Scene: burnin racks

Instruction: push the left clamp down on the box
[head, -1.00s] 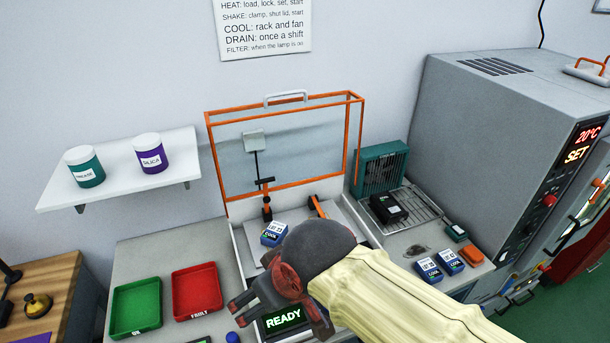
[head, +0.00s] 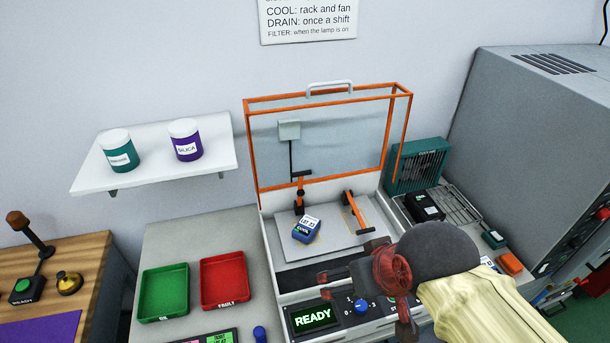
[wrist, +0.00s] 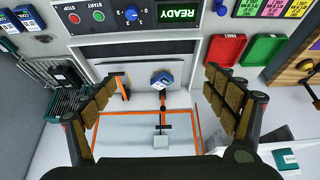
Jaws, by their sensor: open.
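The blue box (head: 307,230) with a white lot label lies on the grey plate (head: 275,237) of the shaker. The left clamp (head: 300,196) stands upright behind it with an orange arm and a black crosspiece, not pressed on the box. The right clamp (head: 357,210), an orange bar with a dark end, leans to the right of the box. My gripper (head: 362,300) is open and empty, in front and to the right of the box. In the wrist view the box (wrist: 163,80) and left clamp (wrist: 163,99) show between the spread fingers, apart from them.
The orange-framed lid (head: 252,150) stands open behind the plate. The control panel with its READY display (head: 313,318) is at the front. Green (head: 163,292) and red (head: 223,280) trays lie left; a fan (head: 418,165) and cooling rack (head: 460,205) stand right.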

